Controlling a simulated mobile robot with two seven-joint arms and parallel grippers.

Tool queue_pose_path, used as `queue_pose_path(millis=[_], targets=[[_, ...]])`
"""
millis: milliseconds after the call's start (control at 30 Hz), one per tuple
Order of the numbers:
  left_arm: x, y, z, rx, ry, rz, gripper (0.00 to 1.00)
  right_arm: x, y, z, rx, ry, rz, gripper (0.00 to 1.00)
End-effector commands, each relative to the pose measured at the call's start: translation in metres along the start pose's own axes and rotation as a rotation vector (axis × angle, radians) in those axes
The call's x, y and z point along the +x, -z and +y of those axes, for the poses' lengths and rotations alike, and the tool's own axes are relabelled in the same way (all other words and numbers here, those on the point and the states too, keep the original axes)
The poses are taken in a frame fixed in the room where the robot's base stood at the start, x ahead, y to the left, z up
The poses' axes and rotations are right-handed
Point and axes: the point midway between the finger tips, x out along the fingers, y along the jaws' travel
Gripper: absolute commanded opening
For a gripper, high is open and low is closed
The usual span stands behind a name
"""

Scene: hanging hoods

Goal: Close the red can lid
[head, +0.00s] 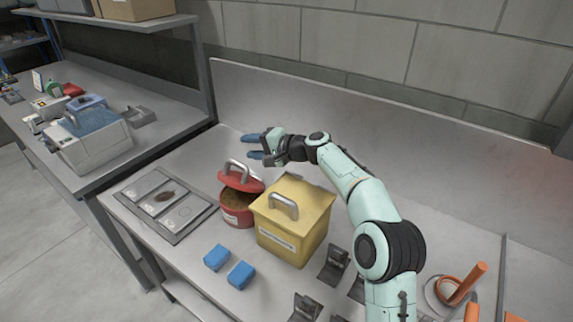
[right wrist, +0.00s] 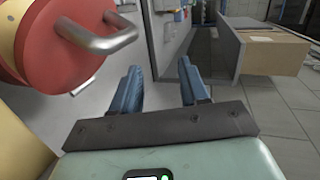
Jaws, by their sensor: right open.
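The red can (head: 236,211) stands on the steel table, left of a yellow box. Its red lid (head: 241,178), with a grey bar handle, is tilted up at the back and the brown inside of the can shows. In the right wrist view the lid (right wrist: 60,30) fills the upper left, with its handle sticking out. My right gripper (head: 248,147) is open and empty, above and behind the lid, apart from it. Its two blue fingers (right wrist: 160,85) show spread in the right wrist view. My left gripper is not in view.
The yellow box (head: 302,215) with a handle stands right beside the can. A tray with panels (head: 165,208) lies to the left. Two blue blocks (head: 228,266) and dark holders (head: 335,265) are in front. A steel back panel (head: 390,140) rises behind.

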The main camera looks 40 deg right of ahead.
Motion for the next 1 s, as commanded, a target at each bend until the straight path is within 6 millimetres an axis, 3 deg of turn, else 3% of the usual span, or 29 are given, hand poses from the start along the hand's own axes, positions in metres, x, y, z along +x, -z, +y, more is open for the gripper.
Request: queue_pose_path(millis=[567, 1000], targets=[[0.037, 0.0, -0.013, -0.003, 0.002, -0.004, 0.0, -0.039, -0.003, 0.016, 0.0, -0.004, 0.004, 0.44], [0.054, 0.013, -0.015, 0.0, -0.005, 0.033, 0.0, -0.068, -0.007, 0.025, 0.0, -0.004, 0.005, 0.44]])
